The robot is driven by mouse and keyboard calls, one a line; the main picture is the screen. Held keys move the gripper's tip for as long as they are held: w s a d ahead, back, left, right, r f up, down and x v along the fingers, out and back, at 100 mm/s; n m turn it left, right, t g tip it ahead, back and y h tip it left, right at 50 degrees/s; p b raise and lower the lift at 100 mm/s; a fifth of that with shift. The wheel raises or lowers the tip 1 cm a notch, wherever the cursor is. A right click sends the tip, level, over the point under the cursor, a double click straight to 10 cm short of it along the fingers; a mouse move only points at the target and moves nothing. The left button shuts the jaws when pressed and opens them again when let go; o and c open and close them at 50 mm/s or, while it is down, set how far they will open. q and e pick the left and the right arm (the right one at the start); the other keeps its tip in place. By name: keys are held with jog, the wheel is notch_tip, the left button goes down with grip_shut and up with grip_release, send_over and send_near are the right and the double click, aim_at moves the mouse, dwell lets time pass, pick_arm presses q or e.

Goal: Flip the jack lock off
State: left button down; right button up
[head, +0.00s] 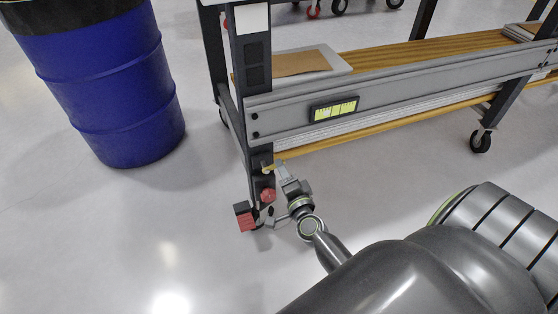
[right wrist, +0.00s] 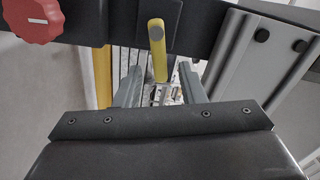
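The yellow lever, which looks like the jack lock, shows in the right wrist view (right wrist: 157,50) as a rounded bar pointing toward the camera. In the head view it is a small yellow piece (head: 267,168) low on the dark cart leg. My right gripper (head: 281,168) is at that leg, close to the lever. In the right wrist view its two fingers (right wrist: 159,80) are apart, with the lever between and slightly beyond their tips. I cannot tell whether either finger touches it. My left gripper is not in view.
A red knob (head: 268,195) sits on the leg just below the lever. A red-ended foot part (head: 245,217) is at the floor. The grey cart rail (head: 400,108) runs to the right. A blue barrel (head: 115,85) stands left, with clear floor between.

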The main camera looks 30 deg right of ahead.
jog(key=shift+x, duration=1.75)
grip_shut()
